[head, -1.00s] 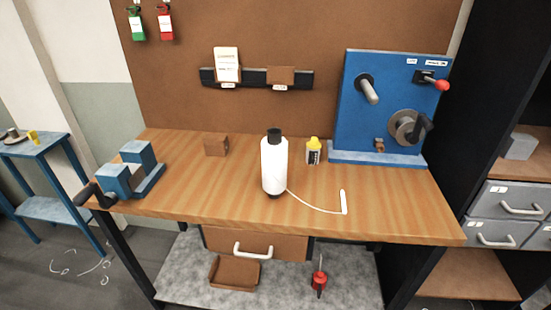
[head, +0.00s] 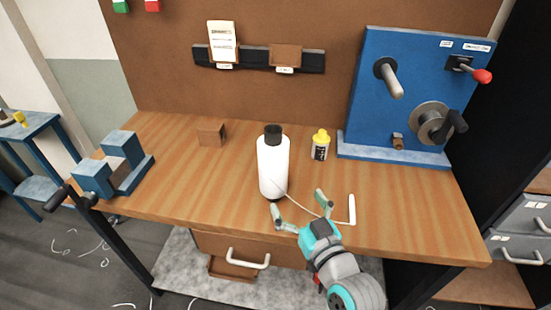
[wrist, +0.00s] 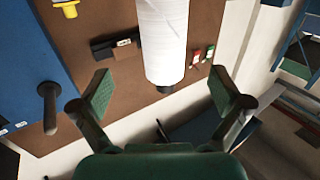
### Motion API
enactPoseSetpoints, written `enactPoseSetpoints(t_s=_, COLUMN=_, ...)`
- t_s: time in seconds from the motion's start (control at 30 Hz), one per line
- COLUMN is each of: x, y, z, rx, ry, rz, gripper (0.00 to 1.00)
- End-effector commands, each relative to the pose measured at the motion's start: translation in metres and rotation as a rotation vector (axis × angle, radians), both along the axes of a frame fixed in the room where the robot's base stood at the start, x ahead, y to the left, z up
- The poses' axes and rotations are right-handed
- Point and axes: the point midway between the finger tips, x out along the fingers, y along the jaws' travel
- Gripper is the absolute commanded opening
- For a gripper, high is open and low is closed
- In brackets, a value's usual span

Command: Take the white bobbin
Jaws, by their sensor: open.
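The white bobbin (head: 272,166) stands upright near the middle of the wooden workbench, with a dark cap on top. A thin thread runs from it to a small white stick (head: 351,209) on its right. My gripper (head: 298,203) is open and empty at the bench's front edge, just in front and to the right of the bobbin. In the wrist view the bobbin (wrist: 163,40) shows ahead, between and beyond the two green fingertips (wrist: 165,92). The fingers look apart from it.
A blue vise (head: 115,165) sits at the left end of the bench (head: 190,185). A wooden block (head: 211,134) and a yellow-capped bottle (head: 320,146) stand behind the bobbin. A blue panel machine (head: 410,95) with crank and red-knobbed lever stands at the back right.

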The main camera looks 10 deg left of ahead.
Motion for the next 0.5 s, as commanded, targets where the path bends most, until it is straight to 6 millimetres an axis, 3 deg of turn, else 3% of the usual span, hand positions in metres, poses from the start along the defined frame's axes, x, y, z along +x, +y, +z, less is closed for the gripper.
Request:
enactPoseSetpoints(t_s=0.13, x=0.008, y=0.011, z=0.014, rx=-0.004, ry=-0.014, rz=0.026, gripper=1.0)
enactPoseSetpoints(t_s=0.5, x=0.047, y=0.037, z=0.016, rx=-0.004, ry=-0.014, rz=0.03, gripper=1.0)
